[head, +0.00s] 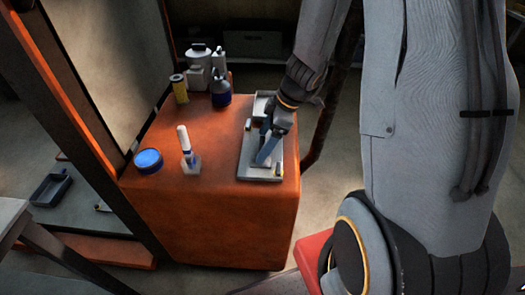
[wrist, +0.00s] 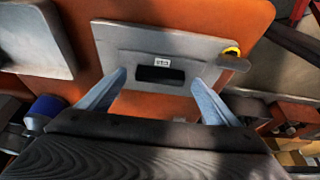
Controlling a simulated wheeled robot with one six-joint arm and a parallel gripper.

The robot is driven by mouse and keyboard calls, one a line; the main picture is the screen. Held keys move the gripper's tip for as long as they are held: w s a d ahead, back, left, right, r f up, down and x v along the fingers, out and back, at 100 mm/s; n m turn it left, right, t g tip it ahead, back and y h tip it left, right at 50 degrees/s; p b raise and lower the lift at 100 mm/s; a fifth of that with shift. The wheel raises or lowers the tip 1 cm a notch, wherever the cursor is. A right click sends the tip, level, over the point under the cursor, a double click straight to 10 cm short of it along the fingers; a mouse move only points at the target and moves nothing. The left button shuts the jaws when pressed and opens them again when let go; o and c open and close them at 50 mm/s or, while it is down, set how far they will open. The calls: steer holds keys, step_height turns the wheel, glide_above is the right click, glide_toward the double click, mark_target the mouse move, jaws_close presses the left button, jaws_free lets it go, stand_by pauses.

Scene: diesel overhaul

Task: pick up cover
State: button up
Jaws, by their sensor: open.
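The cover appears to be a flat grey plate (wrist: 195,45) with a small white label and a dark slot, lying on the orange top in the wrist view. In the head view the grey plate (head: 247,168) lies near the right edge of the orange cabinet, partly hidden by my gripper. My gripper (wrist: 158,76) is open, its two blue-grey fingers spread to either side of the dark slot, with nothing between them. In the head view my gripper (head: 264,158) points down over the plate. I cannot tell whether the fingers touch it.
On the orange cabinet (head: 235,225) stand a blue round tin (head: 148,160), a white-capped bottle (head: 187,150), a yellow can (head: 179,88) and a dark blue bottle (head: 221,93). A yellow-ended item (wrist: 232,51) is at the plate's corner. The cabinet's front middle is clear.

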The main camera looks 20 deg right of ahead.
steer(key=c, duration=1.3)
steer(key=shift+c, duration=0.3)
steer(key=shift+r, duration=0.15)
